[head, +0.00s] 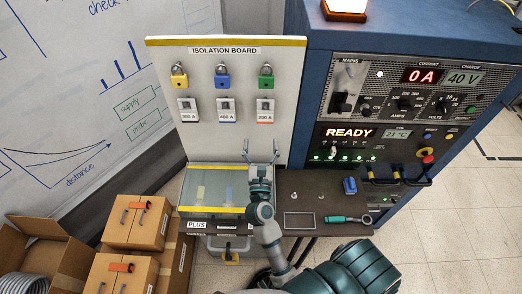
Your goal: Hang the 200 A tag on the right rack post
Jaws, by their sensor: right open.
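The isolation board (160,110) stands upright at the back. Three tags hang in a row on it, below a yellow, a blue and a green padlock. The rightmost tag (265,112), with an orange lower edge, seems to read 200 A, though the print is small. The middle tag (227,111) reads like 400 A. My right gripper (263,150) is open and empty, fingers pointing up, in front of the board's lower right, below the rightmost tag and apart from it. I cannot make out which part is the right rack post. My left gripper is out of view.
A blue cabinet (402,33) with lit READY panel stands right of the board. Its dark shelf (325,208) carries a blue block (349,186) and a green-handled tool (346,219). A yellow-edged case (215,210) lies below the board; cardboard boxes (137,222) stand at left.

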